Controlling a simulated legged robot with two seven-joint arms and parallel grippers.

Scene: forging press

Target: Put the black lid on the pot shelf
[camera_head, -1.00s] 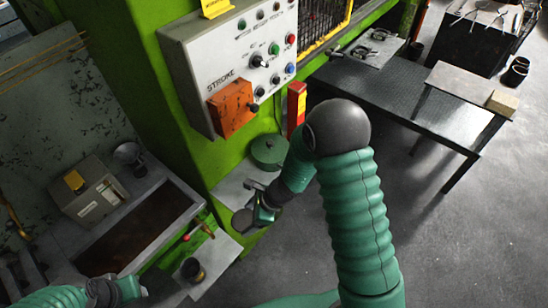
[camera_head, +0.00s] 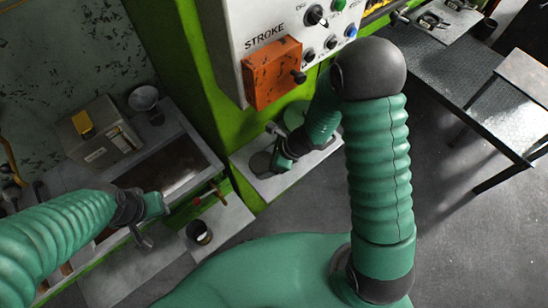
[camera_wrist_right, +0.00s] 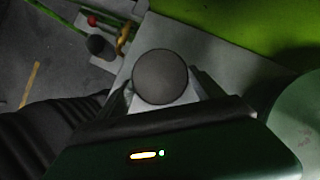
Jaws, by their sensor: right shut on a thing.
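The black lid (camera_wrist_right: 160,77) is a dark round disc between the fingers of my right gripper (camera_wrist_right: 163,92) in the right wrist view. In the head view the lid (camera_head: 261,163) shows as a dark disc over the pale pot shelf (camera_head: 290,178) on the green press. My right gripper (camera_head: 271,149) is shut on it, close to the shelf top. Whether the lid touches the shelf I cannot tell. My left gripper (camera_head: 150,222) hangs at the left, over the trough area; its finger gap is unclear.
A green pot (camera_head: 297,114) stands at the shelf's back, partly hidden by my right arm; it also shows in the wrist view (camera_wrist_right: 295,115). A dark cup (camera_head: 199,232) stands on a lower plate. The control box (camera_head: 285,30) overhangs behind the shelf.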

